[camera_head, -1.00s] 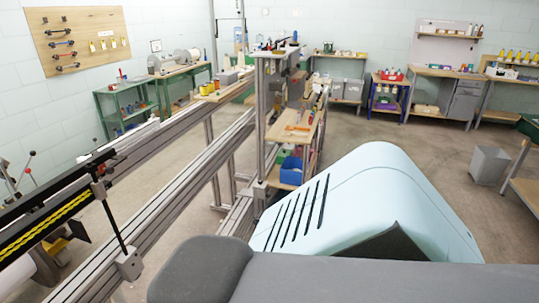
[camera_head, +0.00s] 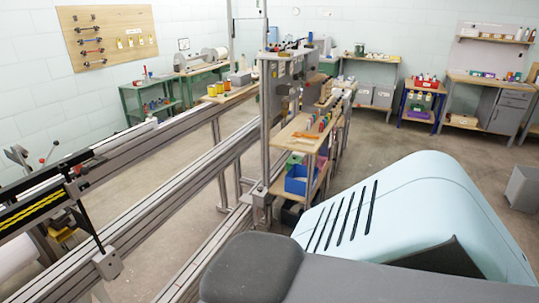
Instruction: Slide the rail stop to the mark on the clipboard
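Long grey metal rails (camera_head: 180,207) run from the lower left toward the middle of the view. A small grey block (camera_head: 108,264) sits on the nearer rail at the foot of a slanted black rod. I cannot tell whether this block is the rail stop. A smaller white piece (camera_head: 150,122) lies on the farther rail. I cannot make out a clipboard or a mark. Neither of my grippers is in view.
An upright metal post frame (camera_head: 272,120) stands at the rails' far end. Beside it is a wooden shelf unit (camera_head: 295,133) with a blue bin (camera_head: 298,180). Benches line the back wall. Open floor (camera_head: 375,140) lies beyond the shelf.

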